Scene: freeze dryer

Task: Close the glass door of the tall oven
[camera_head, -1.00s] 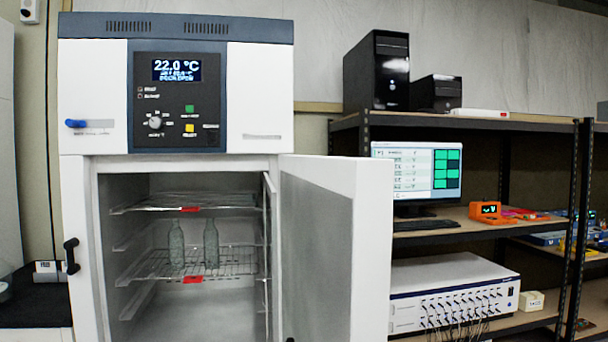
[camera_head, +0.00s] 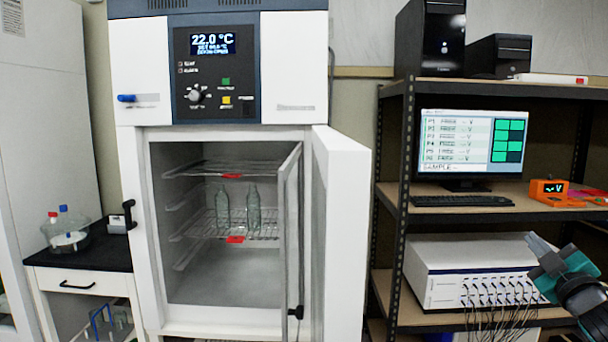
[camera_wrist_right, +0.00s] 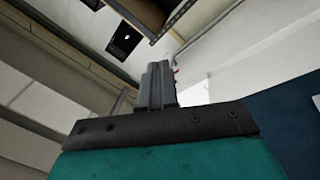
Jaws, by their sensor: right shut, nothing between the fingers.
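The tall oven (camera_head: 141,230) is white with a dark control panel (camera_head: 217,75) reading 22.0 °C. Its thick white outer door (camera_head: 345,235) stands open to the right. The narrow glass door (camera_head: 291,220) stands open just inside it, seen nearly edge-on, with a black knob (camera_head: 296,312) low on its edge. My right gripper (camera_head: 541,252) is at the lower right, in front of the shelf unit, well to the right of both doors. It is shut and empty. Its closed fingers also show in the right wrist view (camera_wrist_right: 157,84), where no door is clearly seen. My left gripper is out of view.
Two clear bottles (camera_head: 238,208) stand on a wire rack inside the oven. The black shelf unit (camera_head: 403,220) on the right holds computers, a monitor (camera_head: 470,145) and a white wired instrument (camera_head: 470,270). A black-topped side table (camera_head: 75,252) stands left of the oven.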

